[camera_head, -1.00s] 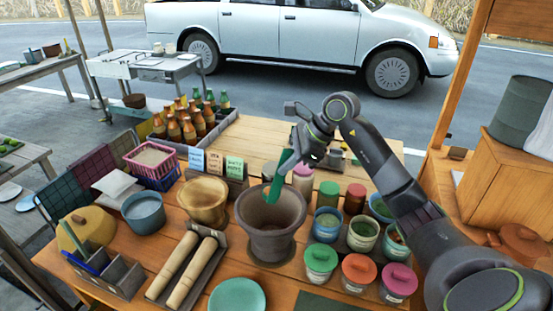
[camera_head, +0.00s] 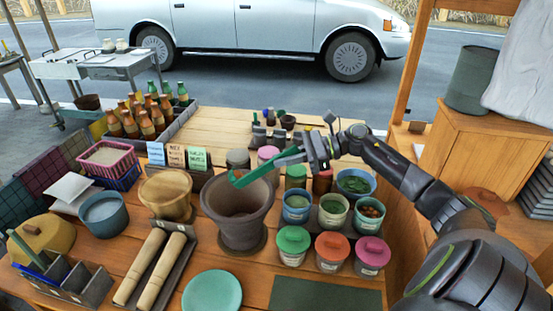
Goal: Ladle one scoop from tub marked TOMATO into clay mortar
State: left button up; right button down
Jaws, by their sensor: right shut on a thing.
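My right gripper (camera_head: 312,154) is shut on a green ladle (camera_head: 268,168). The ladle slants down to the left, its far end over the back rim of the clay mortar (camera_head: 240,232); what its bowl holds I cannot tell. The brown mortar stands upright at mid-table, and its inside looks dark. Right of it are several open tubs, among them a blue-rimmed tub (camera_head: 296,207), a white-rimmed tub (camera_head: 333,211) and a tub with reddish-brown contents (camera_head: 369,213). Their labels are too small to read, so I cannot tell which is marked TOMATO. My left gripper is not in view.
Lidded tubs with green (camera_head: 293,239), orange (camera_head: 332,247) and pink (camera_head: 372,250) lids stand in front of the open tubs. A wooden bowl (camera_head: 167,197), a tray with two pestles (camera_head: 155,265) and a green plate (camera_head: 212,293) are near the mortar. The back table planks are partly clear.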

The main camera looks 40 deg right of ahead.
jog(key=shift+s+d+f+t+y+b, duration=0.15)
jog(key=shift+f+y+b, duration=0.3)
jog(key=shift+b, duration=0.45)
jog(key=shift+d+f+t+y+b, duration=0.25)
jog(key=shift+f+b, duration=0.45)
jog(key=shift+b, duration=0.2)
jog(key=shift+s+d+f+t+y+b, duration=0.1)
jog(key=shift+d+f+y+b, duration=0.15)
jog(key=shift+f+b, duration=0.5)
jog(key=shift+s+d+y+b, duration=0.1)
jog(key=shift+d+y+b, duration=0.2)
jog(key=shift+b, duration=0.65)
jog(key=shift+a+t, duration=0.1)
jog(key=shift+t, duration=0.2)
jog(key=shift+r, duration=0.1)
